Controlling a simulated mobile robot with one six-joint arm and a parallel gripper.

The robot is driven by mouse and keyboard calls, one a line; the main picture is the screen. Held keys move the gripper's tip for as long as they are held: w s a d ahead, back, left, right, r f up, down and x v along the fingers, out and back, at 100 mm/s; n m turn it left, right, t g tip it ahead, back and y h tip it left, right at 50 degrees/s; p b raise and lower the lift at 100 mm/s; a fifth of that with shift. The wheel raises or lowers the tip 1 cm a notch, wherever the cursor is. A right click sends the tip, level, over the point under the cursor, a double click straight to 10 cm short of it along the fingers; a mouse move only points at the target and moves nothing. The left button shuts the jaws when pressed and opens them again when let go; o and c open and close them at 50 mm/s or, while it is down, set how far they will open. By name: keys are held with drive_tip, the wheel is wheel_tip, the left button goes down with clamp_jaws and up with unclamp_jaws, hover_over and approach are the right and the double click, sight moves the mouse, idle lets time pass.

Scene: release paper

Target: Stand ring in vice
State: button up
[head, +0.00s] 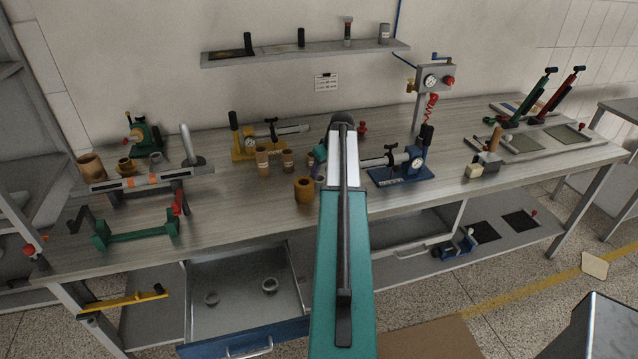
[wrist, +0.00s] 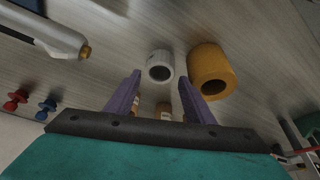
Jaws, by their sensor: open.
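In the wrist view a pale grey ring (wrist: 160,66) rests on the bench between and just beyond the fingertips of my gripper (wrist: 160,82). My gripper is open, with two purple fingers apart and nothing held. In the head view my gripper (head: 318,171) is low over the bench, mostly hidden by my arm, and I cannot make out that ring. A blue vice-like device (head: 455,247) sits on the lower shelf. Which device is the task's vice is unclear.
A brown hollow cylinder (head: 304,190) stands close beside my gripper; it also shows in the wrist view (wrist: 212,72). Small tan cups (head: 262,160) and a yellow-based device (head: 245,138) stand behind-left. A blue-based gauge device (head: 400,170) stands right. Bare bench (head: 240,215) lies front-left.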

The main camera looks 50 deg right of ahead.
sight(319, 178)
drive_tip(key=shift+p+x, duration=1.25)
drive_tip(key=shift+x, duration=1.2)
drive_tip(key=shift+c, duration=0.3)
drive_tip(key=c, duration=0.8)
drive_tip(key=shift+r, duration=0.1)
drive_tip(key=shift+r+b, duration=1.75)
drive_tip(key=shift+r, duration=3.1)
